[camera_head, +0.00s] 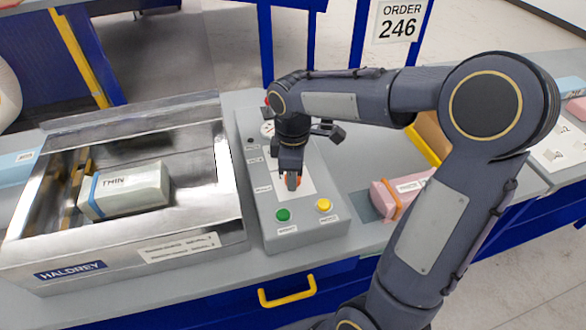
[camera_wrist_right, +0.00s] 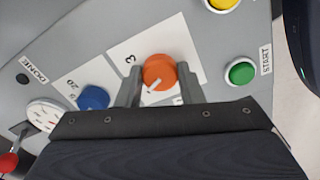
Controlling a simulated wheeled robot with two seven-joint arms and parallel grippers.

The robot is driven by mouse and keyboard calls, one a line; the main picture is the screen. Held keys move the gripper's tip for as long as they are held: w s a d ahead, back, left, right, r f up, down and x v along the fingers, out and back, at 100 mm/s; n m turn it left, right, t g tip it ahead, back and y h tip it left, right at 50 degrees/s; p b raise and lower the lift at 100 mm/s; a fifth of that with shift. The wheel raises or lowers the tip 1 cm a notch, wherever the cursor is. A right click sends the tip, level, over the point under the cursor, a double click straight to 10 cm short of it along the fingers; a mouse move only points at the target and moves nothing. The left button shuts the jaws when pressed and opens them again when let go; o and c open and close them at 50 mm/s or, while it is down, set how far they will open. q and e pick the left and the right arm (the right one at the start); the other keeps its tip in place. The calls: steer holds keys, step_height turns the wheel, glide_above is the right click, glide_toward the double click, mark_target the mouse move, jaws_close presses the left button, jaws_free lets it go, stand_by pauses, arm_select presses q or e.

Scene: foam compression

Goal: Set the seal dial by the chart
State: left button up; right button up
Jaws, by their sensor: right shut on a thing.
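My right gripper (camera_head: 291,180) reaches down onto the grey control panel (camera_head: 262,205). In the right wrist view its fingers stand on either side of the orange dial (camera_wrist_right: 160,69), shut on it. The dial sits on a white plate with a "3" at its upper left; other marks are partly hidden by the gripper. A white pointer line on the dial slants toward the lower left of that view. A white printed sheet (camera_head: 560,152) lies on the table at the far right; its text is too small to read. My left gripper is not in view.
The panel also carries a green start button (camera_head: 283,214), a yellow button (camera_head: 323,205) and a blue dial (camera_wrist_right: 93,97). A metal tray (camera_head: 190,240) left of it holds a block marked "THIN" (camera_head: 130,188). A pink block (camera_head: 400,195) lies right. An "ORDER 246" sign (camera_head: 400,20) stands behind.

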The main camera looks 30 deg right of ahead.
steer(key=shift+r+n+p, duration=0.1)
steer(key=shift+n+p, duration=0.45)
steer(key=shift+n, duration=1.45)
steer(key=o, duration=1)
step_height(320, 180, up, 8)
steer(key=shift+f, duration=0.15)
